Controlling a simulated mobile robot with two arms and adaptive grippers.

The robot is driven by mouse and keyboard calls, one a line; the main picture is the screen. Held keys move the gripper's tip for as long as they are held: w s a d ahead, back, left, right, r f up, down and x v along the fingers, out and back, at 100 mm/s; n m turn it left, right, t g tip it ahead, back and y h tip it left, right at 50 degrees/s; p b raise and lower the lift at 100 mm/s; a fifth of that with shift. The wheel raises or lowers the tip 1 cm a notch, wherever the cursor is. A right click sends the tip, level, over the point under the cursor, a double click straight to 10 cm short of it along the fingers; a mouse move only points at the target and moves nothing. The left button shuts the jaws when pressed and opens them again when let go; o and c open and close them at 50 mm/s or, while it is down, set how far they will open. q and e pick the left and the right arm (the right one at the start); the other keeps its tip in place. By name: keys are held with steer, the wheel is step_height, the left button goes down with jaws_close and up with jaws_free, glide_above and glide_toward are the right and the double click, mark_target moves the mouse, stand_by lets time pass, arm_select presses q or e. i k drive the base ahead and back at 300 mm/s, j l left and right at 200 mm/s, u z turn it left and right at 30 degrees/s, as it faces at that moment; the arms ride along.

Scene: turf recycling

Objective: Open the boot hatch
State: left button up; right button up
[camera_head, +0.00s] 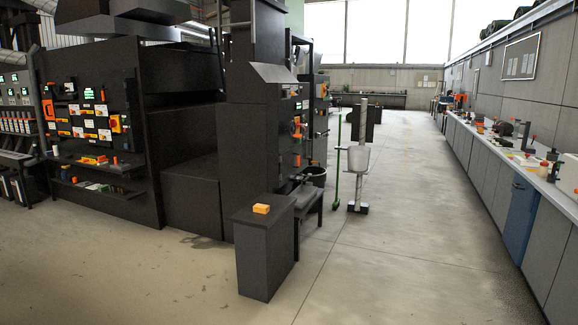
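I cannot tell which part in the head view is the boot hatch. A large dark machine (190,190) fills the left and middle, with plain dark panels and a tall column (255,150) at its right end. Its left face carries a panel (92,120) with orange, yellow and white parts. A narrower face on the right of the column also has orange parts (297,130). Neither of my grippers is in view.
A dark cabinet (264,250) with a small orange-yellow block (261,208) on top stands in front of the column. A green pole (337,160) and a grey stand (359,160) rise beyond it. A long counter (500,165) lines the right wall. The floor (405,230) between is clear.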

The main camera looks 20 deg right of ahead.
mark_target(287, 158)
steer(key=i+l+z, duration=0.5)
steer(key=i, duration=0.25)
steer(key=i+l+z, duration=0.3)
steer(key=i, duration=0.7)
steer(key=i+z, duration=0.25)
steer(key=i, duration=2.8)
steer(key=i+l+u, duration=0.1)
steer(key=i+u, duration=0.35)
steer(key=i+l+u, duration=0.2)
steer(key=i+u, duration=0.25)
steer(key=i+l+u, duration=0.25)
steer(key=u, duration=0.15)
steer(key=i+l+u, duration=0.3)
steer(key=l+u, duration=0.15)
